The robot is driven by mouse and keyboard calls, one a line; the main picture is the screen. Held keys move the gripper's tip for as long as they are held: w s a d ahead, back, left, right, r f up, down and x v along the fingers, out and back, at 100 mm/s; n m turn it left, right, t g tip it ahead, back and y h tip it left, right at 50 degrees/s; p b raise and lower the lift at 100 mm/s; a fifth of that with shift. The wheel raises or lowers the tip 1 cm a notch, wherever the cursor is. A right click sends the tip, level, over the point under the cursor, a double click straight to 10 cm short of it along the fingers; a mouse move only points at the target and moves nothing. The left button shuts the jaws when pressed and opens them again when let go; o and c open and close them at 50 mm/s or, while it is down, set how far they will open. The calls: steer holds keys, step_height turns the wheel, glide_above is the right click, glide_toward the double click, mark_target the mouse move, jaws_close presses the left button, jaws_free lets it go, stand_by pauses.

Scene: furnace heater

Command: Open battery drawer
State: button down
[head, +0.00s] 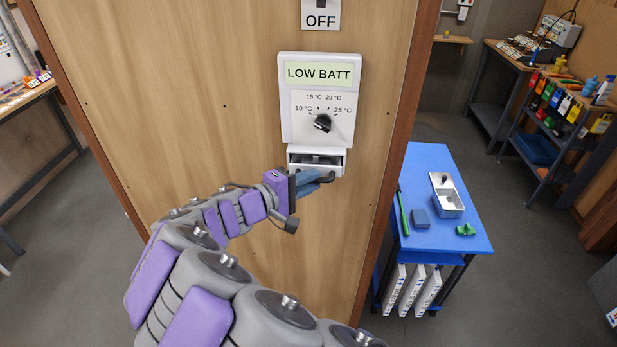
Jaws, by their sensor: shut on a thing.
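The white thermostat (321,70) is mounted on the wooden panel and its display reads LOW BATT. Below its dial (323,123) the battery drawer (300,158) stands pulled out, with its open top and dark inside showing. My gripper (324,176) is at the drawer's lower front edge, coming from the lower left. Its jaws are shut on the drawer's front. The exact contact of the fingertips is small and partly hidden by the gripper itself.
A white OFF switch plate (321,14) is above the thermostat. A blue table (430,165) to the right holds a metal tray (446,196), a green screwdriver (403,214) and small blue and green items. The wooden panel (190,90) around the thermostat is otherwise bare.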

steer(key=s, duration=0.4)
steer(key=shift+f, duration=0.1)
steer(key=c, duration=1.1)
jaws_free()
steer(key=shift+w+a, duration=0.1)
steer(key=shift+w, duration=0.1)
steer(key=shift+a, duration=0.1)
steer(key=p+v, duration=0.2)
steer(key=v, duration=1.5)
steer(key=shift+s+a+p, duration=0.1)
steer(key=shift+p, duration=0.25)
